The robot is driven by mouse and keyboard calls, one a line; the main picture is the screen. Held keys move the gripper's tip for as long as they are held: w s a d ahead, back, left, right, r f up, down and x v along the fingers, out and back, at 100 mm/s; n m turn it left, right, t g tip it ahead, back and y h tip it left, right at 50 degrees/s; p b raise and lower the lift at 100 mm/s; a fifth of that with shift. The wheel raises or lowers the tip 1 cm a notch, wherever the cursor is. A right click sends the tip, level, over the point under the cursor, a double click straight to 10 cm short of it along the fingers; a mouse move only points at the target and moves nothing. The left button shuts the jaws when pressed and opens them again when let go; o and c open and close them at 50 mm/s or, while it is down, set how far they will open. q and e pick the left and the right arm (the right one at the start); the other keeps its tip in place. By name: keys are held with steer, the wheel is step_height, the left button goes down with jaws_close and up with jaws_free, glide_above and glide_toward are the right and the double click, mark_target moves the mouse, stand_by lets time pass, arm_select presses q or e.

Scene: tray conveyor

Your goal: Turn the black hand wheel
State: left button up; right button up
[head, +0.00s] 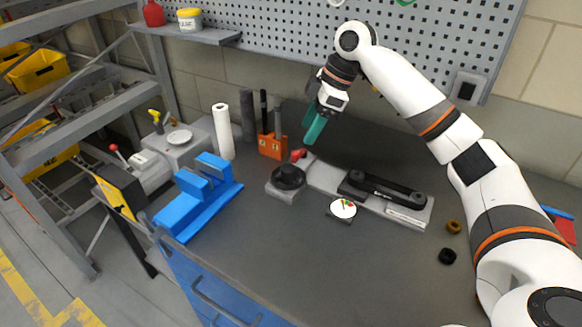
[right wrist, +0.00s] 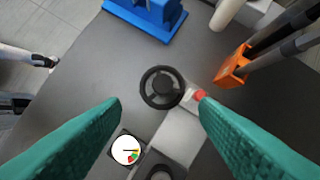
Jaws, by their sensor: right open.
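The black hand wheel (head: 288,177) sits flat on a small grey block on the bench. In the right wrist view the wheel (right wrist: 163,86) shows whole from above, with a round rim and central hub. My right gripper (head: 312,133) hangs above and behind the wheel, with teal fingers pointing down. In the right wrist view the fingers of this gripper (right wrist: 160,103) are wide apart with nothing between them, and the wheel lies beyond the gap.
A red knob (head: 298,155) is close behind the wheel. An orange holder (head: 272,147) with dark tools stands behind it. A blue vise (head: 203,190) is to the left. A dial gauge (head: 343,209) and a black belt unit (head: 383,189) are to the right. The front bench is clear.

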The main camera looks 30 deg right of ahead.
mark_target(289, 168)
arm_select(q)
steer(key=shift+w+d+p, duration=0.1)
steer(key=shift+w+p, duration=0.2)
steer(key=shift+w, duration=0.2)
arm_select(e)
steer(key=x, duration=1.2)
steer(key=shift+w+d+f, duration=0.1)
steer(key=shift+w+f, duration=0.1)
steer(key=shift+f, duration=0.05)
steer(key=c, duration=1)
steer(key=shift+o, duration=0.2)
steer(key=m+p, duration=0.1)
steer(key=p, duration=0.2)
steer(key=m+p, duration=0.1)
steer(key=p, duration=0.2)
steer(key=shift+s+r+m+t+h, duration=0.1)
steer(key=shift+r+m+t+h, duration=0.2)
steer(key=shift+r+m+t, duration=0.1)
steer(key=shift+f+m+p, duration=0.25)
steer(key=shift+m+p, duration=0.15)
steer(key=shift+p, duration=0.4)
arm_select(q)
step_height(289, 168, up, 8)
steer(key=shift+f, duration=0.25)
arm_select(e)
steer(key=shift+f, duration=0.15)
steer(key=shift+t, duration=0.3)
